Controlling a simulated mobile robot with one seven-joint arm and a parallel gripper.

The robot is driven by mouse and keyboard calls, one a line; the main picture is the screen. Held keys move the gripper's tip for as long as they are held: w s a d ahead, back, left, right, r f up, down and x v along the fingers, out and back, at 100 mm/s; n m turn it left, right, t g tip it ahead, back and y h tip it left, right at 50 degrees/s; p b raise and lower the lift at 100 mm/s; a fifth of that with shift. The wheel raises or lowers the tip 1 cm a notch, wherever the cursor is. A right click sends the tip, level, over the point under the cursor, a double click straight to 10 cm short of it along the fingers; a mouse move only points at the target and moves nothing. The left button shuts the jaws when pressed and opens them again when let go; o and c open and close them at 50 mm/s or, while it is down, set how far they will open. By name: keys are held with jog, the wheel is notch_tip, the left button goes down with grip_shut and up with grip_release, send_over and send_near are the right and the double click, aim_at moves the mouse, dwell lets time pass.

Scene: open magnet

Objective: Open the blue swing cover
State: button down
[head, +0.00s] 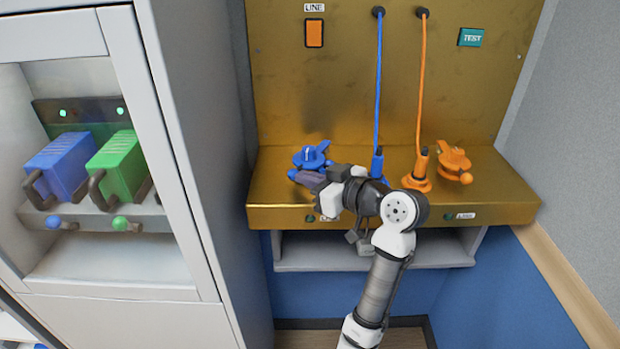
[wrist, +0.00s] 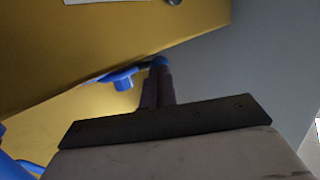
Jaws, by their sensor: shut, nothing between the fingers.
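The blue swing cover (head: 312,155) sits at the left of the brass shelf, and I cannot tell how far it is swung. Part of it shows in the wrist view as a blue piece (wrist: 123,79) beyond the fingers. My gripper (head: 306,179) is shut and empty, its fingertips right at the front of the cover. My wrist hides part of the shelf.
A blue plug (head: 377,162) and an orange plug (head: 421,165) on cords stand on the brass shelf (head: 500,195), with an orange swing cover (head: 454,160) at right. A grey cabinet (head: 190,130) with blue and green units stands left. A wall closes the right side.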

aim_at(275, 182)
jog(key=shift+w+a+m+t+h, duration=0.15)
jog(key=shift+a+m+t+h, duration=0.35)
jog(key=shift+a, duration=0.3)
jog(key=w+a, duration=0.1)
jog(key=a, duration=0.2)
jog(key=w+a+b, duration=0.1)
jog(key=shift+w+a, duration=0.25)
jog(key=shift+w, duration=0.1)
jog(key=shift+x, duration=0.8)
jog(key=shift+r, duration=0.15)
jog(key=shift+s, duration=0.15)
